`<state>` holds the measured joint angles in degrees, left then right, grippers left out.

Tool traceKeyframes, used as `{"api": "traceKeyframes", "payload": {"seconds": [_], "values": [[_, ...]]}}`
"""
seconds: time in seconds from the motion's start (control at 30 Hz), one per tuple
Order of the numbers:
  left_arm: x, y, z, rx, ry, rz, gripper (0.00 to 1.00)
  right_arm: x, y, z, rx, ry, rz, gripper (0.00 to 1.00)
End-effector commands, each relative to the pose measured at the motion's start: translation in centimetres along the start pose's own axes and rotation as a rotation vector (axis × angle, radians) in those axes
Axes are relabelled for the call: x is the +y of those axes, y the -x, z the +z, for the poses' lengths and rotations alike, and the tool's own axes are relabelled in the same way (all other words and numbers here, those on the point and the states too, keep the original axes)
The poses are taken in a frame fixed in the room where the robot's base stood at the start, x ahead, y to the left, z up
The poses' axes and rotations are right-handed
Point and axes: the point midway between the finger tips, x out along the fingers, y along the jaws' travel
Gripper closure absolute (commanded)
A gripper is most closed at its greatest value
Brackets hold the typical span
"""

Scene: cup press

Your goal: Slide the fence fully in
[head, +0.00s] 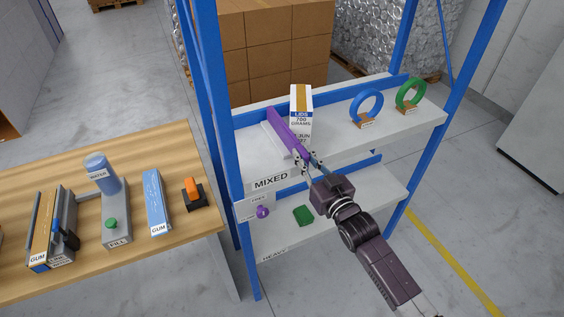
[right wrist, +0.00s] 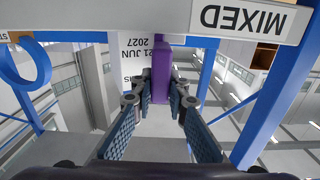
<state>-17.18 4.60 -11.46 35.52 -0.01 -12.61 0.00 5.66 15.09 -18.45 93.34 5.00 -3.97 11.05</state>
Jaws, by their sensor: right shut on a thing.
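The fence is a long purple bar (head: 284,127) lying front to back on the upper shelf (head: 258,165), left of a white and tan carton (head: 300,105). My right gripper (head: 308,158) is at the near end of the fence, at the shelf's front edge. In the right wrist view, the purple fence (right wrist: 161,68) sits between the two fingers of the gripper (right wrist: 160,90), which is shut on it. The far end of the fence shows in the head view, just beside the carton. My left gripper is not in view.
Blue and green rings (head: 367,105) (head: 411,94) stand at the right of the upper shelf. The lower shelf (head: 345,205) holds a purple item (head: 262,212) and a green block (head: 303,215). A wooden table (head: 140,150) with several items stands left. Blue posts (head: 222,130) frame the rack.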

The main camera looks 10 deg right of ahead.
Motion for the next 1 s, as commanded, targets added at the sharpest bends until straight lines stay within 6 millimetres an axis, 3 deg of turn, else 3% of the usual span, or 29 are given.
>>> {"api": "traceKeyframes", "payload": {"seconds": [0.2, 0.6, 0.63, 0.7, 1.0], "values": [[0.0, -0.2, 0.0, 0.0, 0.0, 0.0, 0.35, 2.5, 0.0, 0.0, 0.001, 0.002, 0.001, 1.0], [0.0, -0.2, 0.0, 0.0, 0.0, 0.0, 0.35, 3.0, 0.0, 0.0, 0.001, 0.001, 0.004, 1.0], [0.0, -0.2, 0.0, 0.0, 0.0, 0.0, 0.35, 3.0, 0.0, 0.0, 0.001, 0.001, 0.004, 0.84], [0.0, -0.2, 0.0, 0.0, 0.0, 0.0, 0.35, 3.0, 0.0, -0.1, 0.001, 0.001, 0.004, 0.78], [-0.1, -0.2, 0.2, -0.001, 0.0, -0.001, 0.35, 2.9, 0.1, 0.0, 0.0, 0.001, 0.002, 0.78]]}}
